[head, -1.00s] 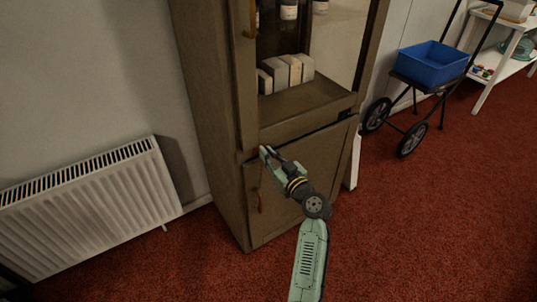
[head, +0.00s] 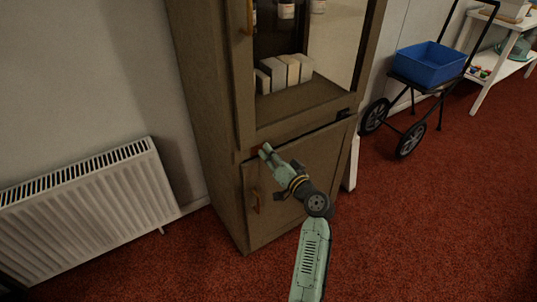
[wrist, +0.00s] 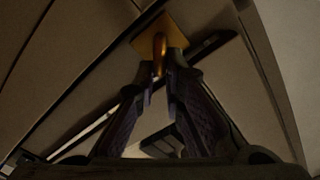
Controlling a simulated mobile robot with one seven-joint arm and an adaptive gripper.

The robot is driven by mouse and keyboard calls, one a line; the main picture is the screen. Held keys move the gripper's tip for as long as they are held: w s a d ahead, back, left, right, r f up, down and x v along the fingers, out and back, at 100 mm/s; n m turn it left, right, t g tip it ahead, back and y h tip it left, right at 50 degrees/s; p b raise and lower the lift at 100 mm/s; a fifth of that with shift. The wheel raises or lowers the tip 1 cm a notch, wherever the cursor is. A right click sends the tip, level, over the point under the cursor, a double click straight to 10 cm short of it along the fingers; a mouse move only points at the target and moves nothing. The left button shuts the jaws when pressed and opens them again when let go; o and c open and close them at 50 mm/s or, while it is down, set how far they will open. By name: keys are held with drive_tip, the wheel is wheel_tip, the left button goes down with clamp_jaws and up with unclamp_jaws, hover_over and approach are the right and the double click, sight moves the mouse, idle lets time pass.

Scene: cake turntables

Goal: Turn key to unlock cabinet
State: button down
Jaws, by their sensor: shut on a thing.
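The brown cabinet (head: 215,120) stands against the wall, with an upper part showing shelves and a closed-looking lower door (head: 300,190). My gripper (head: 265,151) is at the strip between the two parts, near the left side. In the wrist view my gripper's fingers (wrist: 169,75) are closed around a golden key (wrist: 159,50). The key stands against a square brass plate (wrist: 172,25) on the cabinet front. The fingers hide most of the key, and its tip is out of sight.
Several boxes (head: 283,73) stand inside the upper part. A lower handle (head: 255,201) is below my gripper. A white radiator (head: 85,205) is to the left, and a blue-tub trolley (head: 430,62) is to the right. Red carpet (head: 430,230) is clear in front.

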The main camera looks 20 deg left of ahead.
drive_tip(key=m, duration=0.3)
drive_tip(key=m+p, duration=0.1)
drive_tip(key=m, duration=0.1)
drive_tip(key=shift+w+d+f+m, duration=0.15)
drive_tip(key=shift+f+m, duration=0.15)
drive_tip(key=shift+w+f+m+p, duration=0.15)
drive_tip(key=shift+m+p, duration=0.3)
drive_tip(key=shift+m, duration=0.65)
drive_tip(key=shift+s+f+m+p, duration=0.15)
drive_tip(key=shift+m+p, duration=0.3)
drive_tip(key=shift+m, duration=0.65)
drive_tip(key=shift+w+f, duration=0.1)
drive_tip(key=c, duration=1.7)
unclamp_jaws()
drive_tip(key=shift+d, duration=0.1)
drive_tip(key=v, duration=1.2)
